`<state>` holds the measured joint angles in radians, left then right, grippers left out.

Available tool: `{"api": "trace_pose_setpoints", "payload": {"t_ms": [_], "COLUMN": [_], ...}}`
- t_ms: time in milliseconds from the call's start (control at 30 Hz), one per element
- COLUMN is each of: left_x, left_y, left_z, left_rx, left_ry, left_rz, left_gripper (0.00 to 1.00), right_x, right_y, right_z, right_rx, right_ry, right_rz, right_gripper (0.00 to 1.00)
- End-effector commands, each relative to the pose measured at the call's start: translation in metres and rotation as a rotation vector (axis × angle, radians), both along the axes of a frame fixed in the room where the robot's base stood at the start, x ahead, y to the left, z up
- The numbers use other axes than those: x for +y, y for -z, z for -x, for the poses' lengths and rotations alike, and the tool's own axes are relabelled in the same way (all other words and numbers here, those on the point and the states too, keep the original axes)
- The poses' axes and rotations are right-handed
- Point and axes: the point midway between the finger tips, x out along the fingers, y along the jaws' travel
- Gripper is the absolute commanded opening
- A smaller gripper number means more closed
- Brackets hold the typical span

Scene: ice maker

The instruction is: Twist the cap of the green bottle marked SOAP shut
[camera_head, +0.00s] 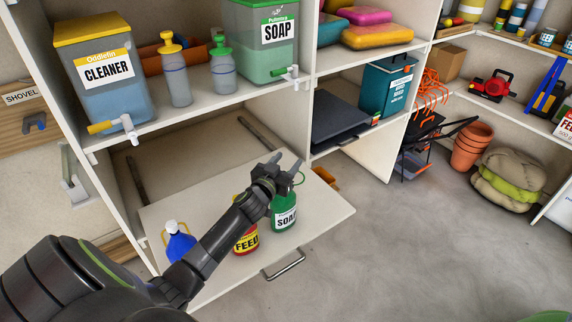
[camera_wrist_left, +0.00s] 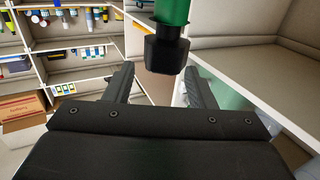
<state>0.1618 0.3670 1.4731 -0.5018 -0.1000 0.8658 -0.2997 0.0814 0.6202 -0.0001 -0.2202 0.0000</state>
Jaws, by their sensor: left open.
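The green bottle marked SOAP (camera_head: 285,213) stands upright on the pulled-out white board, at its right part. My left gripper (camera_head: 289,161) is at the top of this bottle in the head view and covers its cap there. In the left wrist view, part of a green body (camera_wrist_left: 172,11) with a black cap (camera_wrist_left: 165,54) shows at the top. My right gripper is not in view.
A yellow and red FEED bottle (camera_head: 246,240) stands close left of the SOAP bottle, partly behind my arm. A blue jug (camera_head: 179,243) stands farther left on the pulled-out board (camera_head: 325,212). The shelf above holds a large SOAP dispenser (camera_head: 262,52) and a CLEANER dispenser (camera_head: 105,82).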

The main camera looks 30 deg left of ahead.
Motion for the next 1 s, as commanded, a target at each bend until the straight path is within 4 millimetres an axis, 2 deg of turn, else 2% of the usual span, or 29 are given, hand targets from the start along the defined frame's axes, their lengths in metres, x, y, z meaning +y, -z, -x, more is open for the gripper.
{"api": "trace_pose_setpoints", "payload": {"t_ms": [33, 100, 400, 567, 1000], "left_x": [0.000, 0.000, 0.000, 0.000, 0.000], "left_y": [-0.015, -0.025, -0.059, -0.064, -0.061], "left_z": [0.000, 0.000, 0.000, 0.000, 0.003], "left_rx": [-0.001, -0.001, -0.001, 0.000, 0.010], "left_ry": [0.000, 0.001, 0.000, 0.000, -0.005], "left_rz": [0.001, 0.001, -0.001, -0.001, 0.000], "left_gripper": [0.50, 0.50, 0.50, 0.50, 0.50], "right_x": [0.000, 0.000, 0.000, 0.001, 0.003], "right_y": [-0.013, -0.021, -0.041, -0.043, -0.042], "right_z": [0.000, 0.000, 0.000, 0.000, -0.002], "right_rx": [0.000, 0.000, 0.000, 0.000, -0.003], "right_ry": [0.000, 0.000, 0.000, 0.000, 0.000], "right_rz": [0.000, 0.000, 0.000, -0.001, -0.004], "right_gripper": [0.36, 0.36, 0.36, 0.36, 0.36]}}
